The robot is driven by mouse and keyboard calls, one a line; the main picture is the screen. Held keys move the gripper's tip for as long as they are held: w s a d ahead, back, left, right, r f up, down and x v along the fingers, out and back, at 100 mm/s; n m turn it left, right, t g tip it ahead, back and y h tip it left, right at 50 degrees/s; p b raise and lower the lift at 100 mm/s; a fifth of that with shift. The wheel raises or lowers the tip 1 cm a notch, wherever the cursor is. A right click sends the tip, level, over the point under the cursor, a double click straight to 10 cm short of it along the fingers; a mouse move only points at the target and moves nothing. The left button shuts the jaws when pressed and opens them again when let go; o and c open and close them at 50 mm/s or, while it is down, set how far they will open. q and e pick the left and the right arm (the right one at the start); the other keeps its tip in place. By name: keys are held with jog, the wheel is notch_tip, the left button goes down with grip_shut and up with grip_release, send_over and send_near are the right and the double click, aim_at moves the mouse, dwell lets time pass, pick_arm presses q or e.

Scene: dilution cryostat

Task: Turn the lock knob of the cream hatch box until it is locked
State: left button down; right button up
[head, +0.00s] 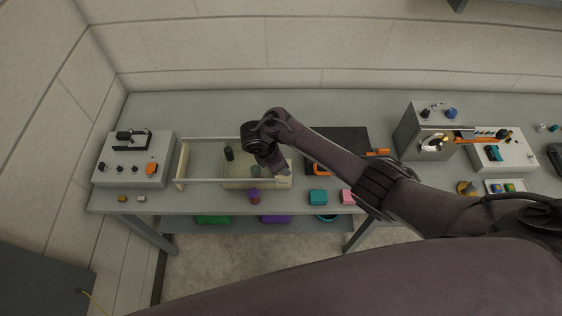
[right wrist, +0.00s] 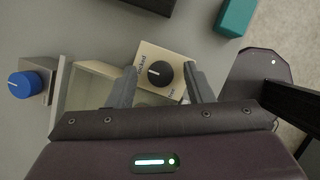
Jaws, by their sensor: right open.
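The cream hatch box (head: 228,184) stands on the bench left of centre in the head view, with a pale framed top. In the right wrist view, its cream lock panel (right wrist: 150,52) carries a round black lock knob (right wrist: 160,74) with a white pointer line. The line points toward the left of the picture. The word "locked" is printed near the knob, and a second label is partly hidden. My right gripper (right wrist: 161,86) is open, with one finger on each side of the knob; I cannot tell whether they touch it. In the head view my right arm hides the knob.
A blue knob (right wrist: 25,85) on a grey block is left of the panel in the right wrist view. A teal block (head: 318,197), a pink block (head: 348,197) and a purple cylinder (head: 254,197) stand along the bench's front edge. A black mat (head: 345,139) lies right of the box.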

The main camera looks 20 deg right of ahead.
jog(key=shift+a, duration=0.1)
jog(key=shift+a+r, duration=0.15)
jog(key=shift+r, duration=0.15)
jog(key=v, duration=0.7)
